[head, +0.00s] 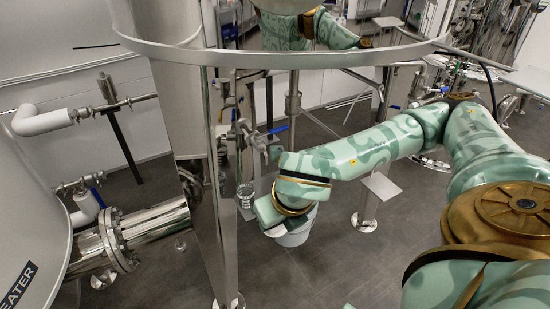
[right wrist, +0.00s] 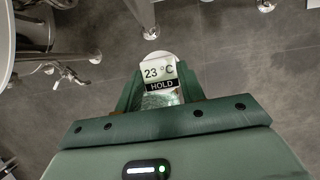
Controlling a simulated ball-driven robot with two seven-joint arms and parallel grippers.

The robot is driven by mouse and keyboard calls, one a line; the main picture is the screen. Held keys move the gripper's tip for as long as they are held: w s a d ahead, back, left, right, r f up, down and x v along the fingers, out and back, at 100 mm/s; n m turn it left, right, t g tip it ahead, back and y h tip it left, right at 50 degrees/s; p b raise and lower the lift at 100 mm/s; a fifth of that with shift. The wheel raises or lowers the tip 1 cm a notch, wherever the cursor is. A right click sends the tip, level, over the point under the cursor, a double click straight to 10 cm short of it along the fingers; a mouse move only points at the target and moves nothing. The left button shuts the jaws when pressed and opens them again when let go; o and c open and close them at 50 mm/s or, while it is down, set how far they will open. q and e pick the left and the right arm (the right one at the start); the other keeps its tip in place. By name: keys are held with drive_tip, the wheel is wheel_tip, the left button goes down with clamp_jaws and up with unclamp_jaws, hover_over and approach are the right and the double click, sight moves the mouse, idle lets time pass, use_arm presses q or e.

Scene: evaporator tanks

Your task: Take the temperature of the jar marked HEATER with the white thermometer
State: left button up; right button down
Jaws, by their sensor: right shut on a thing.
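My right gripper (right wrist: 160,88) is shut on the white thermometer (right wrist: 159,70) in the right wrist view. Its display reads 23 °C above a black strip with the word HOLD. In the head view my right gripper (head: 268,211) hangs near the middle, and the thermometer cannot be made out there. The large pale jar (head: 28,215) stands at the left edge of the head view. Its black label (head: 18,287) shows "EATER", with the front of the word cut off. The gripper is well to the right of this jar, apart from it. My left gripper is not in view.
A flanged steel pipe (head: 150,230) runs from the jar toward a tall steel tank (head: 170,110). A steel leg (head: 218,200) and valves (head: 245,140) stand between jar and gripper. A pale bucket-like thing (head: 293,236) shows below the gripper. Grey floor (head: 350,270) is open at the front.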

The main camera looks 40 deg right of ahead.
drive_tip(key=shift+r+p, duration=1.7)
drive_tip(key=shift+r, duration=1.3)
